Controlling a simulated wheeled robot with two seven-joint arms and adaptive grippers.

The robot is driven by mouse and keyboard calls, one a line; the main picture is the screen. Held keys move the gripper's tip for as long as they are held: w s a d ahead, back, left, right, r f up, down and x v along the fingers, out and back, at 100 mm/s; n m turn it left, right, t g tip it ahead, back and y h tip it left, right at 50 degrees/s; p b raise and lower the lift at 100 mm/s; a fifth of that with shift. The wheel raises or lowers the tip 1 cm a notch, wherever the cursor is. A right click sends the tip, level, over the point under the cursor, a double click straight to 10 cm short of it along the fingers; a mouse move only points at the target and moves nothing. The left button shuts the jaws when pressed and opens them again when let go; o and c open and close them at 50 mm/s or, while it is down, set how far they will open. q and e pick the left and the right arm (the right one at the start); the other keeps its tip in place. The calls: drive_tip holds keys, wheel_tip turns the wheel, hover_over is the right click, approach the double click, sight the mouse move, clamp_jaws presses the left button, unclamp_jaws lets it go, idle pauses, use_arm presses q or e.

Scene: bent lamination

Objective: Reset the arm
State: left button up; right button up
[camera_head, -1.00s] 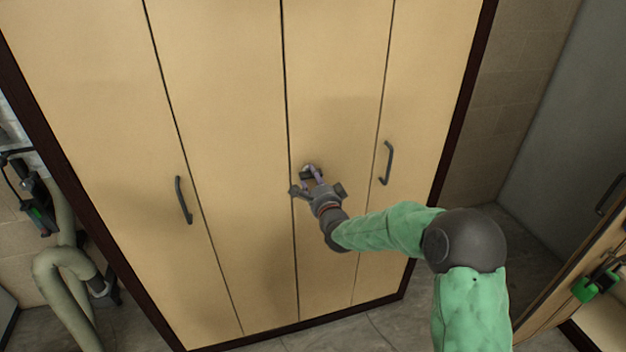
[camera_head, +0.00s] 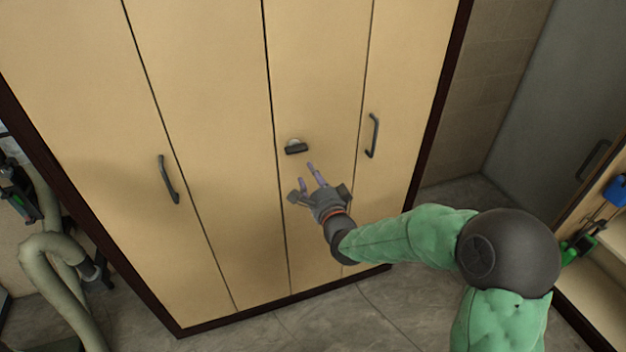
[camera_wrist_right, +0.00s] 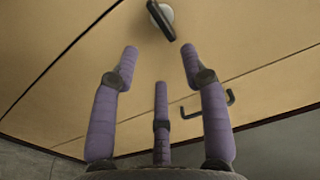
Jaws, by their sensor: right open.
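My right gripper (camera_head: 313,176) is open and empty in the head view, in front of the cabinet, just below a small dark latch with a pale round base (camera_head: 296,147). In the right wrist view its purple fingers (camera_wrist_right: 160,75) are spread with nothing between them. The latch (camera_wrist_right: 162,18) shows there at the top, beyond the fingertips and apart from them. The green-sleeved right arm (camera_head: 410,237) comes in from the lower right. My left gripper is not in view.
The tall wooden cabinet (camera_head: 215,110) has closed panels, with a bar handle on the left (camera_head: 168,180) and one on the right (camera_head: 373,135). A pale hose (camera_head: 55,262) stands at left. An open shelf unit (camera_head: 600,262) is at right. Grey floor (camera_head: 330,318) is clear in front.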

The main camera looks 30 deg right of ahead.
drive_tip(key=shift+s, duration=0.3)
drive_tip(key=shift+a+f, duration=0.1)
drive_tip(key=s+a+f+n+g+y, duration=0.1)
drive_tip(key=a+f+n+g+y, duration=0.2)
drive_tip(key=f, duration=0.5)
drive_tip(key=s+a+f+n+g+p, duration=0.1)
drive_tip(key=a+f+n+g, duration=0.15)
drive_tip(key=a+f, duration=0.4)
drive_tip(key=s+a+f+n+g+y, duration=0.1)
drive_tip(key=a+f+n+g+y, duration=0.2)
drive_tip(key=f, duration=0.7)
drive_tip(key=s+a+f+n+g+y, duration=0.1)
drive_tip(key=s+a+f+n+g, duration=0.3)
drive_tip(key=s+a+f, duration=0.3)
drive_tip(key=s+a+f+n+g+y+p, duration=0.1)
drive_tip(key=s+a+f+n+g, duration=0.3)
drive_tip(key=s+f, duration=0.5)
drive_tip(key=s+a+n, duration=0.2)
drive_tip(key=s, duration=0.2)
drive_tip(key=shift+a, duration=0.35)
drive_tip(key=shift+w+r+g, duration=0.1)
drive_tip(key=shift+w+g, duration=0.05)
drive_tip(key=shift+g, duration=0.1)
